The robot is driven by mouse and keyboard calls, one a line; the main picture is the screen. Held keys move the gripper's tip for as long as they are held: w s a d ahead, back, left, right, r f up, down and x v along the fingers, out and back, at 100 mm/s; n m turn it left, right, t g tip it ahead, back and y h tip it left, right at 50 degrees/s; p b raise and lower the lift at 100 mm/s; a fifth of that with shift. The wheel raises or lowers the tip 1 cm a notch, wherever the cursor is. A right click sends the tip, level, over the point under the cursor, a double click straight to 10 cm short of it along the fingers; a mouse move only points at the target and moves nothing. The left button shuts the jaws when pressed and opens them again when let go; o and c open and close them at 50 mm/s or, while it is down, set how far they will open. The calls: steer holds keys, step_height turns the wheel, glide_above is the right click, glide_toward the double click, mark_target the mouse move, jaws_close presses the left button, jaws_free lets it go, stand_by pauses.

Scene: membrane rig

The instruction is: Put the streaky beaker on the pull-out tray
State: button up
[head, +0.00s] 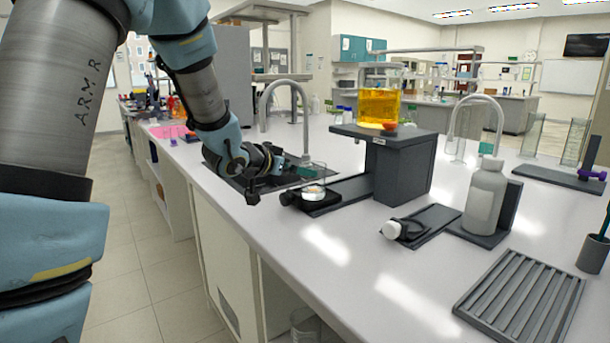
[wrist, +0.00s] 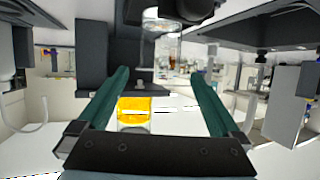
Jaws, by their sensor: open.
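My gripper (head: 288,170) is open and empty, low over the bench, left of the grey rig; its teal fingers (wrist: 165,95) stand apart in the wrist view. A small clear beaker (head: 314,171) with something white and reddish at its base is just right of my fingertips, apparently on the dark low tray (head: 322,208). A clear glass vessel (wrist: 163,48), apparently the same one, shows beyond the fingers in the wrist view, which looks upside down. A large amber beaker (head: 378,103) sits on the rig's raised platform; it also shows between the fingers (wrist: 135,110). I cannot tell which beaker is streaky.
The rig's grey block (head: 400,170) stands behind the tray. A white bottle (head: 486,195) on a dark stand and a round white-capped part (head: 398,229) are to the right. A ribbed grey rack (head: 520,297) lies at front right. A sink tap (head: 300,115) rises behind my gripper.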

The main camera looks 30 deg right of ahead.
steer(key=w+a+f+n+t+y, duration=0.1)
steer(key=a+f+n+y, duration=0.2)
steer(key=a, duration=0.8)
steer(key=a+f+n+y, duration=0.25)
steer(key=a+y, duration=0.25)
steer(key=a, duration=0.6)
steer(key=s+a+f+n+g+y, duration=0.1)
steer(key=s+a+f+n+g, duration=0.1)
steer(key=s+a, duration=0.5)
steer(key=s+a+f+n+g+y, duration=0.2)
steer(key=s+a+f+n+g, duration=0.1)
steer(key=s+a, duration=0.5)
steer(key=shift+s+n+g+y, duration=0.3)
steer(key=shift+s+n+g, duration=0.05)
steer(key=shift+s+g, duration=0.3)
steer(key=shift+r, duration=0.1)
steer(key=shift+r+p, duration=0.65)
steer(key=shift+p, duration=0.05)
